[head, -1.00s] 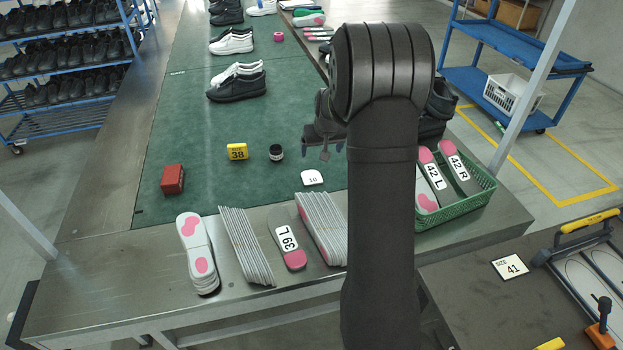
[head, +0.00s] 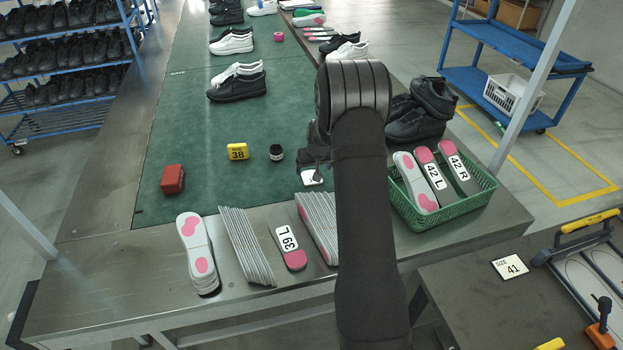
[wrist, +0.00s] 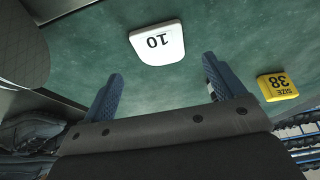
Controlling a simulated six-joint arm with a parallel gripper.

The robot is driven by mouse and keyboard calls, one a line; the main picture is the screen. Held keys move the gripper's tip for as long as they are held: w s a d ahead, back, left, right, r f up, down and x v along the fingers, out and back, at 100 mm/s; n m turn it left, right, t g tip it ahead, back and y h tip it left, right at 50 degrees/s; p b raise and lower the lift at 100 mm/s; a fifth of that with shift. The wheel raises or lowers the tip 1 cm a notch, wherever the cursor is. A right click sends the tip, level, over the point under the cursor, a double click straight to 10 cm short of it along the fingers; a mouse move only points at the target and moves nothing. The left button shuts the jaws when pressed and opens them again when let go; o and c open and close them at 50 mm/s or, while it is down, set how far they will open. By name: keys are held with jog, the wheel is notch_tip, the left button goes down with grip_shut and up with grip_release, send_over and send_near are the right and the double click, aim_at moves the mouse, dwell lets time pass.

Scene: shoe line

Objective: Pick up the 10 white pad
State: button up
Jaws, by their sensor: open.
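The white pad marked 10 (wrist: 158,43) lies flat on the green mat. In the wrist view it is upside down, beyond and between my two blue fingertips. In the head view the pad (head: 312,177) shows just below my gripper (head: 314,172), which partly covers it. My gripper also shows in the wrist view (wrist: 162,84); its fingers are apart with nothing between them. The exact height of the fingers above the mat cannot be told.
On the green mat (head: 205,130) are a yellow size 38 block (head: 237,151), a dark round jar (head: 276,153) and a red box (head: 173,179). Insole stacks (head: 246,246) line the table's front edge. A green basket (head: 455,212) of insoles stands to the right.

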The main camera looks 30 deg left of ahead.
aim_at(312, 174)
jog(key=shift+x, duration=2.35)
jog(key=shift+s+f, duration=0.1)
jog(key=shift+s, duration=0.1)
jog(key=shift+c, duration=0.5)
jog(key=shift+d, duration=0.1)
jog(key=c, duration=1)
